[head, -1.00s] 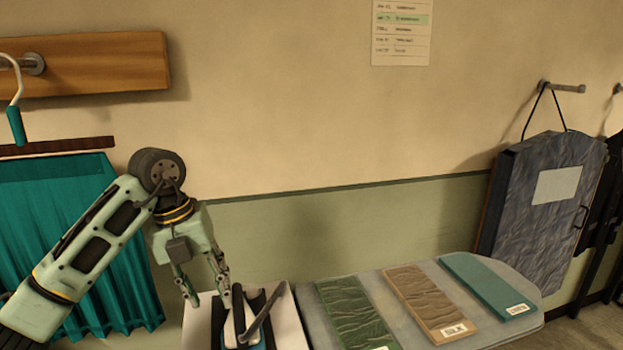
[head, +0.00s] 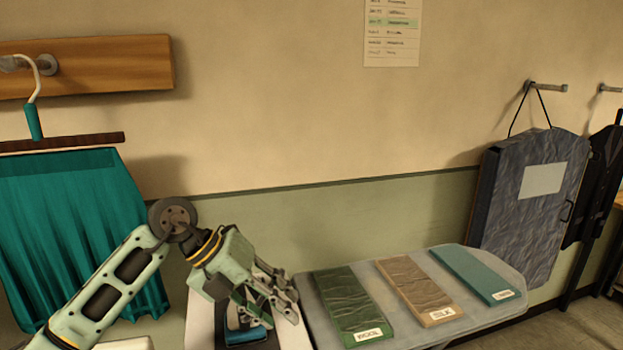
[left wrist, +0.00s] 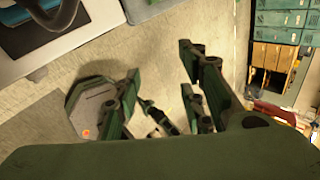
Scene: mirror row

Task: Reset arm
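My left arm (head: 115,285) comes in from the left, bent at the elbow, with its wrist tilted down to the right. My left gripper (head: 277,312) is open, in front of an iron-like device with a blue base (head: 246,334), partly hiding it. In the left wrist view the open fingers (left wrist: 160,78) are apart with bare floor seen between them and nothing held. The device shows there at the upper left (left wrist: 28,30), apart from the fingers. My right gripper is not in view.
A grey board (head: 405,325) holds green, brown and teal fabric samples to the right. A teal curtain-like cloth (head: 75,220) hangs at the left. A grey garment bag (head: 530,200) hangs at the right.

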